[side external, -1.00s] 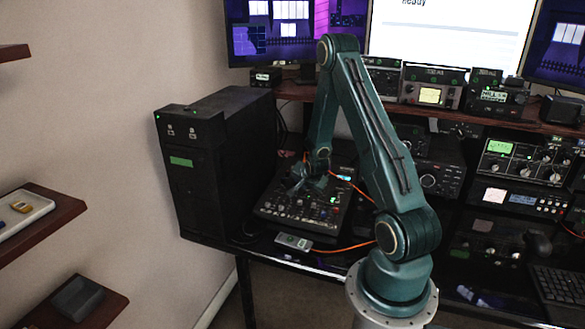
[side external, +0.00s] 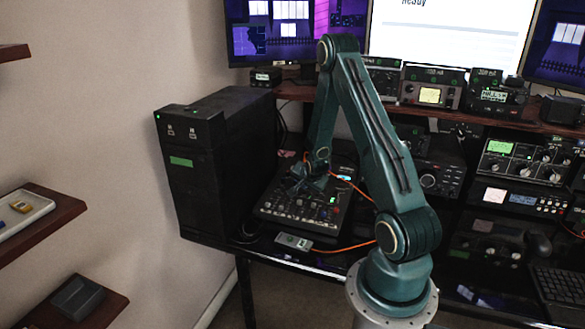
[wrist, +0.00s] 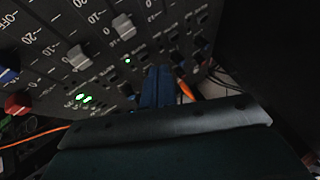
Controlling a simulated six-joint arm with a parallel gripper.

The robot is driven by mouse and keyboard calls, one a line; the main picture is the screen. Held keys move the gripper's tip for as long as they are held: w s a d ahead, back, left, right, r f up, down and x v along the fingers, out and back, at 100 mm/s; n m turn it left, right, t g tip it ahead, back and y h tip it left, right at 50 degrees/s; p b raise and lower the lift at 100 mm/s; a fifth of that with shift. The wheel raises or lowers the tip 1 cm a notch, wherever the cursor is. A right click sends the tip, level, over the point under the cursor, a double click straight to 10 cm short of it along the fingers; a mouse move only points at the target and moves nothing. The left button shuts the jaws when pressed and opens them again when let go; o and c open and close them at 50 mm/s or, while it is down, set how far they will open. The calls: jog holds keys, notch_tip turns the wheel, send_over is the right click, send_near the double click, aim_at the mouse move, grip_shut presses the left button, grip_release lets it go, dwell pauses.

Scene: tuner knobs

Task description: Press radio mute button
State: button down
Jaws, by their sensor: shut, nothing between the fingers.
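A dark mixer-like panel (side external: 285,208) with rows of small controls and a green light lies on the desk under my gripper (side external: 312,186). The wrist view shows the panel close up, with printed scales, pale fader caps (wrist: 123,26), a red cap (wrist: 17,103) and lit green indicators (wrist: 88,98). My gripper (wrist: 158,88) is shut and empty, its blue fingertips together over the panel's lower edge area. I cannot tell whether they touch it.
A black computer tower (side external: 215,155) stands left of the panel. Radio units (side external: 520,160) fill the right side, and a shelf (side external: 535,122) runs behind.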

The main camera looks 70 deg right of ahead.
aim_at(303, 199)
jog(key=shift+f, duration=0.8)
dwell(1.5)
jog(key=shift+r, duration=0.8)
jog(key=shift+r, duration=0.1)
jog(key=shift+a+r, duration=0.2)
jog(key=shift+r, duration=1.25)
jog(key=shift+a+r, duration=0.15)
jog(key=shift+r, duration=1.3)
